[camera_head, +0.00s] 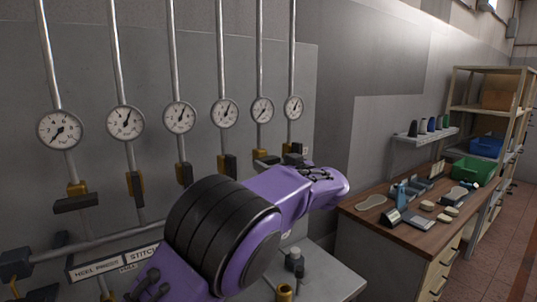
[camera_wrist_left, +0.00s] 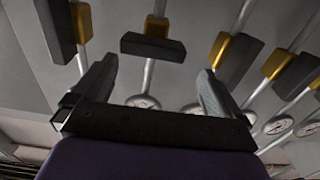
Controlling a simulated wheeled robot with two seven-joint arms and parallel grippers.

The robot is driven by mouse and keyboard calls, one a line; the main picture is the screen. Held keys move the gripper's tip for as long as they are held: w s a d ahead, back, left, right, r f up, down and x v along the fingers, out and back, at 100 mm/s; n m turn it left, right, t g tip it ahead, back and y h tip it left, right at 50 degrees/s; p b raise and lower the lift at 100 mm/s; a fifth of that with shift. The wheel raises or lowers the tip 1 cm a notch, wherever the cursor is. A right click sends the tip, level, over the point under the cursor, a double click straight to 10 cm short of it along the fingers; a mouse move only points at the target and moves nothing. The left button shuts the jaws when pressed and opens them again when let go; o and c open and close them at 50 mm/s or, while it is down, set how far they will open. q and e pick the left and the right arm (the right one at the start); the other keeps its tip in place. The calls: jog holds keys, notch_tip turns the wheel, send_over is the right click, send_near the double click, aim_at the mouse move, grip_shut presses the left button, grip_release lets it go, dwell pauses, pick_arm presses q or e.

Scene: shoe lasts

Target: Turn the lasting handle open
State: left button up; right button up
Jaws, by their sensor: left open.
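Several valves with yellow bodies and black handles hang on pipes below round gauges on the grey wall. No label readable here marks which is the lasting handle. In the left wrist view, a crosswise black handle (camera_wrist_left: 152,47) on a yellow valve lies ahead of my open left gripper (camera_wrist_left: 157,70), roughly between its fingertips and apart from them. This seems to be the fifth valve handle (camera_head: 267,160) in the head view. There my purple left arm reaches toward the right-hand valves; its fingers cannot be made out clearly. My right gripper is out of view.
Neighbouring handles flank the gripper in the wrist view, one at left (camera_wrist_left: 55,30) and one at right (camera_wrist_left: 240,60). A wooden bench (camera_head: 375,222) with tools and a shelf rack (camera_head: 490,108) stand at right.

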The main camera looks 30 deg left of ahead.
aim_at(270, 162)
pick_arm(q)
jog(key=shift+p+x, duration=0.3)
jog(key=shift+x, duration=0.7)
jog(key=shift+w+a+r, duration=0.1)
jog(key=shift+r, duration=0.15)
jog(key=shift+d+r+p, duration=0.25)
jog(key=shift+p, duration=0.1)
jog(key=shift+w, duration=0.3)
jog(key=shift+w+a+f, duration=0.8)
jog(key=shift+a, duration=0.1)
jog(key=shift+s+r, duration=0.15)
jog(key=shift+s, duration=0.2)
jog(key=shift+c, duration=1.2)
jog(key=shift+a, duration=0.45)
jog(key=c, duration=0.5)
jog(key=shift+a+f, duration=0.15)
jog(key=shift+f, duration=0.15)
jog(key=shift+c, duration=0.2)
jog(key=shift+w, duration=0.15)
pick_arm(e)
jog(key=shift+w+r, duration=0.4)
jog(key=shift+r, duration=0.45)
